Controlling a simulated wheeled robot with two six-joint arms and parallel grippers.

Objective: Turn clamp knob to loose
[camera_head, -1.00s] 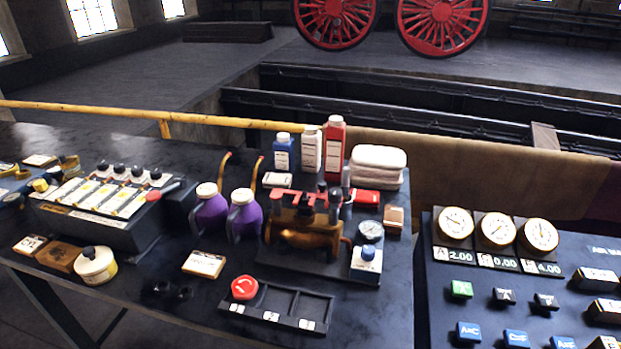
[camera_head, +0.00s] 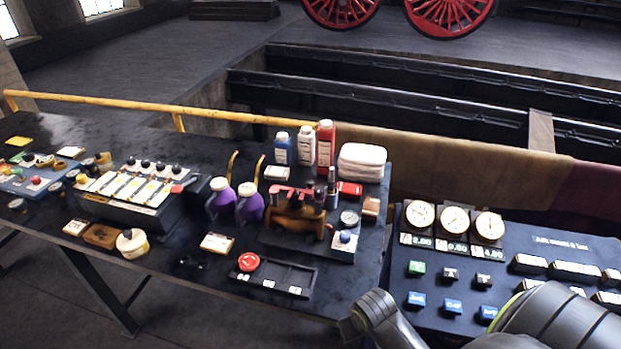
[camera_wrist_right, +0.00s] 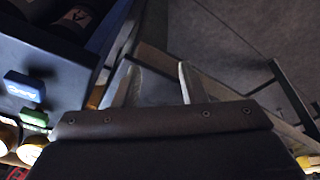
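A brass fixture with red clamp arms (camera_head: 296,213) stands on a dark base on the bench. Beside it on the right is a pale block with a blue knob (camera_head: 345,236) and a small gauge (camera_head: 349,217). In front, a red round knob (camera_head: 248,262) sits at the left end of a black tray (camera_head: 275,276). I cannot tell which knob is the clamp knob. My right arm enters the head view at lower right. In the right wrist view, my right gripper (camera_wrist_right: 158,85) has its fingers apart, with nothing between them. My left gripper is not in view.
A control panel (camera_head: 503,245) with gauges and coloured buttons stands to the right of the bench (camera_head: 215,268). Purple oil cans (camera_head: 250,205), bottles (camera_head: 325,143) and folded white towels (camera_head: 361,160) stand near the fixture. A yellow rail (camera_head: 110,103) runs behind.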

